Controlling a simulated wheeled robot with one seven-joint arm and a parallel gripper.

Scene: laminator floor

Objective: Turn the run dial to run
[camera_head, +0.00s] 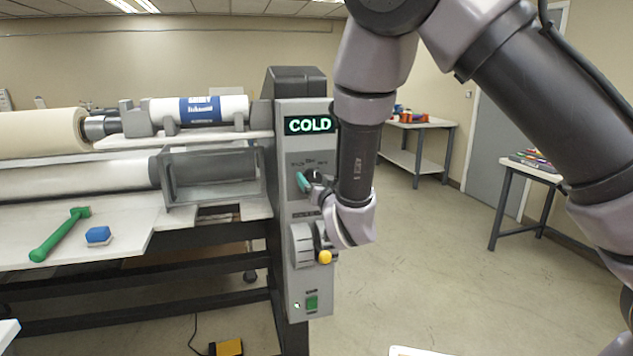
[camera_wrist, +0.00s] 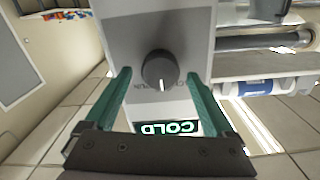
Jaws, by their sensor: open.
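The run dial (camera_wrist: 160,68) is a dark round knob on the grey control panel of the laminator. In the wrist view it shows upside down, its white mark pointing toward the COLD display (camera_wrist: 168,128). The display glows green above the dial in the head view (camera_head: 309,124). My gripper (camera_wrist: 159,76) is open, with one teal finger on each side of the dial. I cannot tell whether either finger touches it. In the head view my gripper (camera_head: 305,182) is at the dial (camera_head: 314,176), which it partly hides. The dial's labels are too small to read fully.
A green-handled tool (camera_head: 58,236) and a blue block (camera_head: 98,235) lie on the laminator table at left.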

